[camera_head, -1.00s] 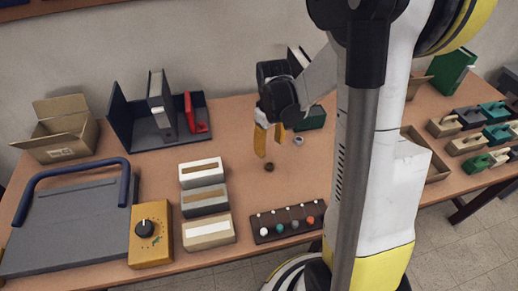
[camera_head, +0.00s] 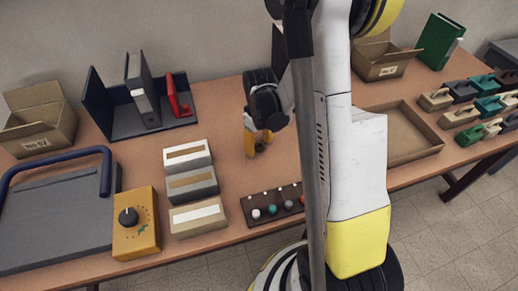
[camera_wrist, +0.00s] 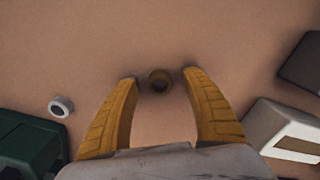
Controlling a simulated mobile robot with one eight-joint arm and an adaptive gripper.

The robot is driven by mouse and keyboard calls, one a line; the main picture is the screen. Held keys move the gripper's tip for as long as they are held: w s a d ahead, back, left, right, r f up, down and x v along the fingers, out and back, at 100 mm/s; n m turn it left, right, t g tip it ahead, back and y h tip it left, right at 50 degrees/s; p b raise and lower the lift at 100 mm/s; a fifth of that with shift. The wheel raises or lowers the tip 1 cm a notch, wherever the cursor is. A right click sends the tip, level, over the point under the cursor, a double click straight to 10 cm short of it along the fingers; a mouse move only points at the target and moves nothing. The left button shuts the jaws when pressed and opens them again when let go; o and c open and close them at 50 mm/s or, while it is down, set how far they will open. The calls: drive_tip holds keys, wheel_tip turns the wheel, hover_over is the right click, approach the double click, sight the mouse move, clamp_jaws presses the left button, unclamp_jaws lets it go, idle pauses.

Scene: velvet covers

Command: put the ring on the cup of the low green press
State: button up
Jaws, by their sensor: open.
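A small dark brown ring-like piece (camera_wrist: 160,80) lies on the table, a hollow showing in its top. In the wrist view it is just beyond and between my fingertips, apart from both. My gripper (camera_wrist: 162,78) is open and empty, its yellow fingers pointing down at the table in the head view (camera_head: 258,148). A small grey ring-shaped piece (camera_wrist: 61,107) lies to the left in the wrist view, beside a dark green block (camera_wrist: 28,145). I cannot tell which green thing is the low press; no cup is clear.
Several beige, dark and teal handled blocks (camera_head: 462,91) stand at the right. An empty brown tray (camera_head: 440,146) lies right of my arm. Light boxes (camera_head: 197,216) and a dark strip with coloured knobs (camera_head: 247,211) are near the front. My arm hides the table's middle.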

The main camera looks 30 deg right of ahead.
drive_tip(key=shift+c, duration=0.5)
drive_tip(key=c, duration=1)
drive_tip(key=shift+o, duration=0.2)
drive_tip(key=shift+r, duration=0.1)
drive_tip(key=shift+r+p, duration=0.35)
drive_tip(key=shift+r, duration=0.2)
drive_tip(key=r, duration=0.1)
drive_tip(key=r+p, duration=0.2)
drive_tip(key=r, duration=0.1)
drive_tip(key=shift+s+d, duration=0.35)
drive_tip(key=s+d+r+p, duration=0.4)
drive_tip(key=s+d+r, duration=0.2)
drive_tip(key=s+d, duration=0.15)
drive_tip(key=m, duration=0.1)
approach(262, 146)
drive_tip(key=a+r, duration=0.2)
drive_tip(key=a, duration=0.1)
drive_tip(key=w+a+m, duration=0.1)
drive_tip(key=w+a, duration=0.2)
drive_tip(key=a, duration=0.8)
drive_tip(key=shift+m, duration=0.3)
